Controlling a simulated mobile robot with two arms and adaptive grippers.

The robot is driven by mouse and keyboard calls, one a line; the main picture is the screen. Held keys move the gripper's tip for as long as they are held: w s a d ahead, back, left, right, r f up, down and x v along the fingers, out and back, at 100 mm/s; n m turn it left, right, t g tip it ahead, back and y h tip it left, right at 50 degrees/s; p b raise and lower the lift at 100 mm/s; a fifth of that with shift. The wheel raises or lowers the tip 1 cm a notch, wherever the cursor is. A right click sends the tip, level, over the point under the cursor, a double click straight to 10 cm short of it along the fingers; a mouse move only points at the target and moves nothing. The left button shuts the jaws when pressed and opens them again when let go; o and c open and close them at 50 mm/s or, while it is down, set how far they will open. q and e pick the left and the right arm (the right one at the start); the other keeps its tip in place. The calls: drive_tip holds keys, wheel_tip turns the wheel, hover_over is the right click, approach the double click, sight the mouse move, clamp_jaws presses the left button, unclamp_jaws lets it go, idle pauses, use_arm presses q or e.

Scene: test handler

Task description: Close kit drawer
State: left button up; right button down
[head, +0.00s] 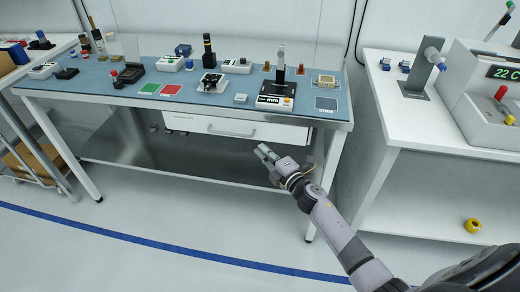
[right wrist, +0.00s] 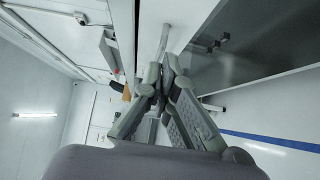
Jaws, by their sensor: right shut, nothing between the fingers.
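The kit drawer (head: 205,125) is a wide white drawer under the blue-topped table, with a bar handle (head: 232,133) on its front. How far it stands out from the table cannot be told clearly. My right gripper (head: 263,151) is shut and empty, just below and in front of the drawer's right half. In the right wrist view my right fingers (right wrist: 160,75) meet below the white drawer front (right wrist: 180,18), and the handle (right wrist: 163,42) runs just beyond their tips. Whether they touch it cannot be told. My left gripper is not in view.
The table (head: 215,97) carries several small instruments, and a metal lower shelf (head: 190,165) lies beneath the drawer. A white bench (head: 395,125) stands at right, with a yellow roll (head: 472,226) on its lower shelf. The floor in front is clear.

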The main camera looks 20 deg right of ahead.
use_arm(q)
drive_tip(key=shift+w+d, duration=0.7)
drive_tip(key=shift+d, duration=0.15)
use_arm(e)
drive_tip(key=s+d, duration=0.2)
drive_tip(key=s, duration=0.5)
drive_tip(key=shift+s+f, duration=0.15)
drive_tip(key=shift+s, duration=0.1)
